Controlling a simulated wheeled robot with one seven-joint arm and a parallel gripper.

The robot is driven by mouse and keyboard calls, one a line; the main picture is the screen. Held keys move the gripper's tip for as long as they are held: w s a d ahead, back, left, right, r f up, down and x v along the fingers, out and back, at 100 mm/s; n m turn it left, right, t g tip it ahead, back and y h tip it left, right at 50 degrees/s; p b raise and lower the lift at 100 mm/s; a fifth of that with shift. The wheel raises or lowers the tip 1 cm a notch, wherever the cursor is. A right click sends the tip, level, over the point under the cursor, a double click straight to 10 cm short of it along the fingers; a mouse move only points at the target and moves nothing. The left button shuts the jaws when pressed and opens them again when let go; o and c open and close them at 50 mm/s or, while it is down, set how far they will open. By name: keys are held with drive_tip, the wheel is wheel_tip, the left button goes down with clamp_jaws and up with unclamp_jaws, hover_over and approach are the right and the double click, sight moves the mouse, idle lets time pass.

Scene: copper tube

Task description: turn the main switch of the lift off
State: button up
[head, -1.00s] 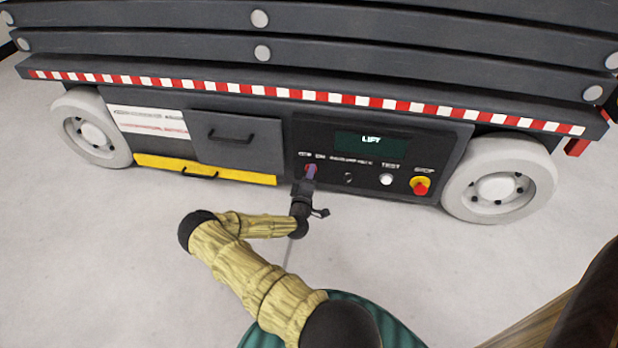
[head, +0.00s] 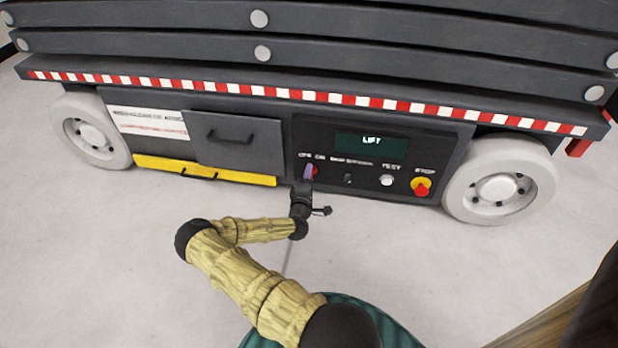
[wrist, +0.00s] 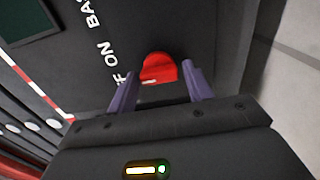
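The main switch is a red knob (wrist: 158,68) under the OFF and ON lettering on the lift's dark control panel (head: 412,160). In the head view only a bit of red shows at the switch, partly behind my gripper. My gripper (head: 307,172) is in front of the panel at the switch. In the wrist view its two purple fingers (wrist: 160,80) are spread apart, one on each side toward the knob, with the knob at and just beyond the tips. A gap shows between the knob and the fingers, and I see no clear contact.
Right of the switch are a small black knob (head: 348,178), a white TEST button (head: 386,180) and a red STOP button (head: 421,190) on yellow. A green LIFT screen (head: 372,147) is above. A grey drawer (head: 238,145) is left; the floor in front is clear.

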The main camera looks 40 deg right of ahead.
drive_tip(key=shift+o, duration=0.8)
drive_tip(key=p+v, duration=0.7)
drive_tip(key=v, duration=1)
drive_tip(key=shift+a, duration=0.25)
drive_tip(key=shift+s, duration=0.1)
